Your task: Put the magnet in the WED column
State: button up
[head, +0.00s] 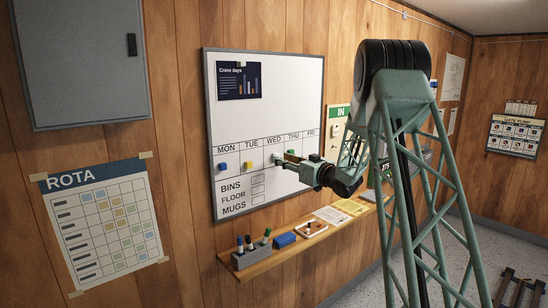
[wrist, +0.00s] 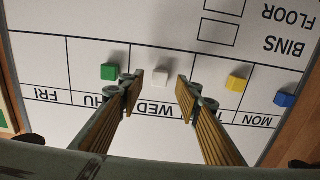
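The whiteboard (head: 292,90) has a row of day columns, MON to FRI. A white magnet (wrist: 160,75) sits on the board in the WED column (wrist: 152,108), clear of the column lines. My gripper (wrist: 159,79) is open in front of the board, with its fingertips on either side of the white magnet and gaps visible on both sides. In the head view my gripper (head: 279,160) is at the WED column and partly covers that area. A green magnet (wrist: 108,72) is in THU, a yellow one (wrist: 238,83) in TUE and a blue one (wrist: 285,99) in MON.
A wooden shelf (head: 262,268) below the board holds a pen holder (head: 251,256), a blue eraser (head: 285,239) and papers (head: 332,215). A dark chart (head: 239,80) hangs at the board's upper left. A grey cabinet (head: 80,60) and rota sheet (head: 108,225) are left.

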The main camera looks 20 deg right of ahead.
jog(key=v, duration=0.9)
jog(key=shift+r, duration=0.15)
dwell(0.4)
jog(key=s+a+r+m+g+h+b, duration=0.1)
jog(key=s+a+r+m+g+h, duration=0.15)
jog(key=s+a+r+h, duration=0.4)
jog(key=s+a+r+g, duration=0.2)
jog(key=s+a, duration=0.2)
jog(key=s, duration=0.3)
jog(key=s+a+r+g, duration=0.1)
jog(key=s+a+g, duration=0.15)
jog(key=s, duration=0.45)
jog(key=s+a+f+g, duration=0.2)
jog(key=s+a, duration=0.4)
jog(key=s, duration=0.9)
jog(key=s+a+f+g+y+b, duration=0.1)
jog(key=s+a+f, duration=0.3)
jog(key=s, duration=1.2)
jog(key=s+a+f+g+y+b, duration=0.1)
jog(key=s+a+f+g, duration=0.2)
jog(key=s+a, duration=0.6)
jog(key=s, duration=0.6)
jog(key=shift+s+a+f, duration=0.2)
jog(key=shift+a, duration=0.1)
jog(key=shift+d, duration=0.1)
